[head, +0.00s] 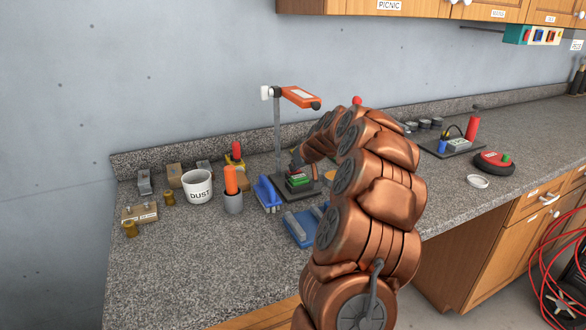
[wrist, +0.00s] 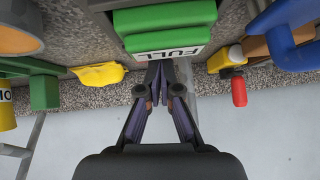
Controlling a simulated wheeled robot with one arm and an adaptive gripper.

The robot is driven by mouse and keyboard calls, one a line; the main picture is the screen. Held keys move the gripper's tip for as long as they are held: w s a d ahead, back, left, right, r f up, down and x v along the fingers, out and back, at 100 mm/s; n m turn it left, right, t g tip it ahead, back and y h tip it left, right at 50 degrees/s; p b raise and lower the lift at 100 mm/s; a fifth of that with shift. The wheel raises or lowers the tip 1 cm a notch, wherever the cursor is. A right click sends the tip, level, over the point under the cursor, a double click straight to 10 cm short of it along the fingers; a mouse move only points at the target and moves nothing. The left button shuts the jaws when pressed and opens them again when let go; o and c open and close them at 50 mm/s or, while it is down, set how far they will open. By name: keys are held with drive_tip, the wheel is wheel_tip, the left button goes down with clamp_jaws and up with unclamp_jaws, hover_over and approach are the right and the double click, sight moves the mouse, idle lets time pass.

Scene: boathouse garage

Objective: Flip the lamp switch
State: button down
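The lamp has a grey post (head: 277,135) and an orange head (head: 300,97). It stands on a dark base (head: 289,219) on the counter. A green block (head: 298,180), which looks like the lamp's switch, is on that base by the post. In the wrist view the green block (wrist: 165,22) is large, beside a white label reading "FULL" (wrist: 168,53). My gripper (wrist: 161,68) has its fingertips together with nothing between them. The tips are right at the label's edge; I cannot tell whether they touch. In the head view my arm hides part of the base.
A white DUST mug (head: 198,188), a grey cup with an orange item (head: 233,203), a blue holder (head: 266,194) and a blue tray (head: 298,230) crowd the base. Wooden cabinets (head: 430,8) hang above. The front-left counter (head: 190,270) is clear.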

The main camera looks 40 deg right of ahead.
drive_tip(key=shift+s+d, duration=0.15)
drive_tip(key=shift+d, duration=0.3)
drive_tip(key=shift+r, duration=0.15)
